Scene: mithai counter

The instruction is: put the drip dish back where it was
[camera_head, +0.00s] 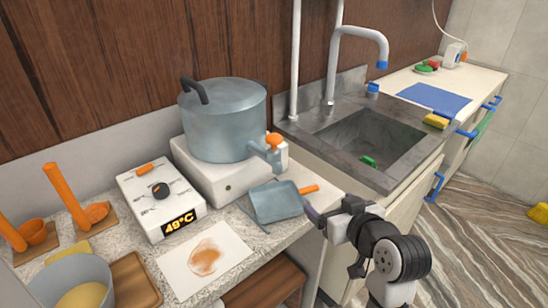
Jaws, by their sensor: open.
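A blue-grey, square, shallow dish, which looks like the drip dish (274,203), lies near the front edge of the counter, below and in front of the pot's tap (266,154). An orange tab (309,189) sticks out at its right side. My gripper (313,213) is open, just right of the dish, with its fingertips close to the dish's right edge. I cannot tell whether they touch it. A white sheet (176,268) with a brown stain (206,257) lies left of the dish.
A large grey pot (224,117) stands on a white base (227,186) behind the dish. A control box (160,202) reads 49°C. A bowl (62,271), a wooden tray (134,281) and orange ladles (66,195) crowd the left. A sink (330,118) lies to the right.

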